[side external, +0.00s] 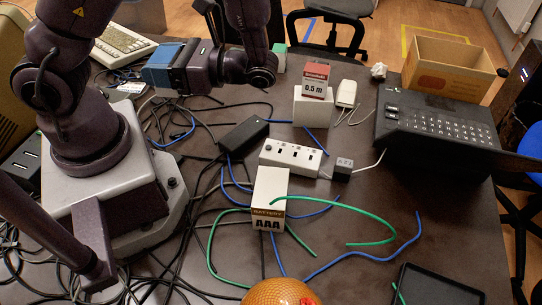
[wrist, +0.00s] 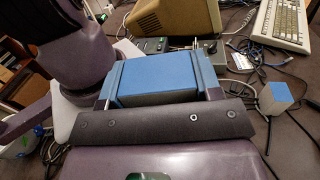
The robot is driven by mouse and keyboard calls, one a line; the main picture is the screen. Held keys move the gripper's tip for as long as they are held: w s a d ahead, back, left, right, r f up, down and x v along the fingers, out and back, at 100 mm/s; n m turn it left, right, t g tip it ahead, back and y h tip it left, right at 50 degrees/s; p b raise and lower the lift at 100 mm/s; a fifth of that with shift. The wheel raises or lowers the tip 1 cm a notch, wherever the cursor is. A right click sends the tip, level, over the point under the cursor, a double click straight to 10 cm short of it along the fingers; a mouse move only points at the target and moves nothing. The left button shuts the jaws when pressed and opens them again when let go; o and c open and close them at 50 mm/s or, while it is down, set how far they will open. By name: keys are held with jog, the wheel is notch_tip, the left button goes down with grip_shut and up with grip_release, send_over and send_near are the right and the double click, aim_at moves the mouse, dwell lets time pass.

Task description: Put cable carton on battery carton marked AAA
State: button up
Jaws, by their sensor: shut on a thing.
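My gripper (side external: 172,66) is at the upper left in the side view, raised well away from the battery carton. It is shut on a blue box (wrist: 155,88), seen between the fingers in the wrist view; no label on it is readable. The battery carton marked AAA (side external: 270,188) is white with a brown label and stands on the table at centre; its top looks bare. A small red and grey carton marked 0.5 m (side external: 315,80) sits on a white box (side external: 313,109) further back. I cannot tell which of these cartons is the cable carton.
A white power strip (side external: 290,154), a black adapter (side external: 243,134) and loose green and blue cables surround the AAA carton. A black laptop-like device (side external: 440,125) and an open cardboard box (side external: 450,68) stand right. A black tray (side external: 437,285) lies front right, an orange round object (side external: 280,292) at front.

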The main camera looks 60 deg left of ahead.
jog(key=s+d+r+n+h, duration=0.2)
jog(key=d+n+h, duration=1.25)
jog(key=h, duration=0.55)
jog(key=w+d+r+n+t+h, duration=0.4)
jog(key=w+n+t, duration=0.15)
jog(key=t, duration=0.25)
jog(key=w+d+r+n+t+h, duration=0.3)
jog(key=w+r+n+t+h, duration=0.15)
jog(key=w+t, duration=0.25)
send_over(273, 190)
jog(key=shift+n, duration=0.25)
notch_tip(273, 190, down, 17)
jog(key=shift+f, duration=2.2)
jog(key=o, duration=1)
jog(key=shift+f, duration=0.15)
